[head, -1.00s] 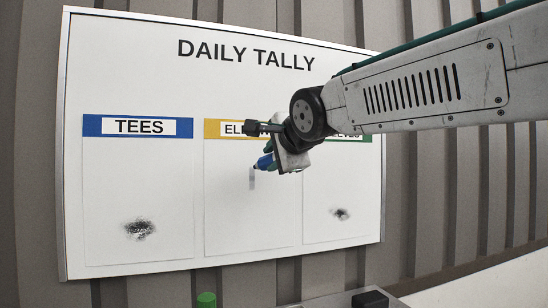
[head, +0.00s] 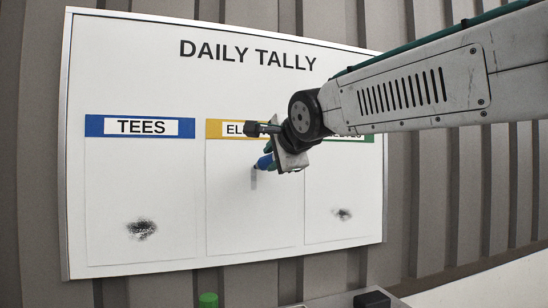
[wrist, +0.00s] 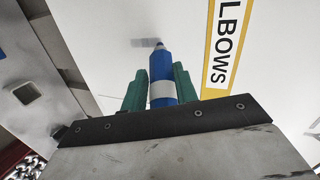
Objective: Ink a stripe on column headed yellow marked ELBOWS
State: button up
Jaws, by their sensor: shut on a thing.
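A white board titled DAILY TALLY (head: 130,80) hangs on the wall, with columns headed blue TEES (head: 141,127), yellow ELBOWS (head: 214,129) and green at right, whose label is partly hidden by my arm. My gripper (head: 272,155) is in front of the ELBOWS column, its green fingers shut on a blue marker (wrist: 163,66) with a white band. The marker's tip points at the board, close to it; I cannot tell if it touches. A short grey patch (wrist: 143,43) lies by the tip; I cannot tell whether it is shadow or ink.
Dark smudges mark the TEES column (head: 141,229) and the green-headed column (head: 343,214). The lower ELBOWS column looks blank. A green object (head: 208,300) and a dark block (head: 371,299) show below the board.

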jog(key=shift+w, duration=0.15)
notch_tip(320, 180, down, 6)
dwell(3.0)
jog(key=s+d, duration=0.1)
jog(key=s, duration=0.5)
jog(key=shift+d, duration=0.3)
dwell(0.3)
jog(key=shift+s+d, duration=0.2)
jog(key=shift+s, duration=0.5)
jog(key=shift+s+d, duration=0.2)
jog(key=shift+s, duration=0.5)
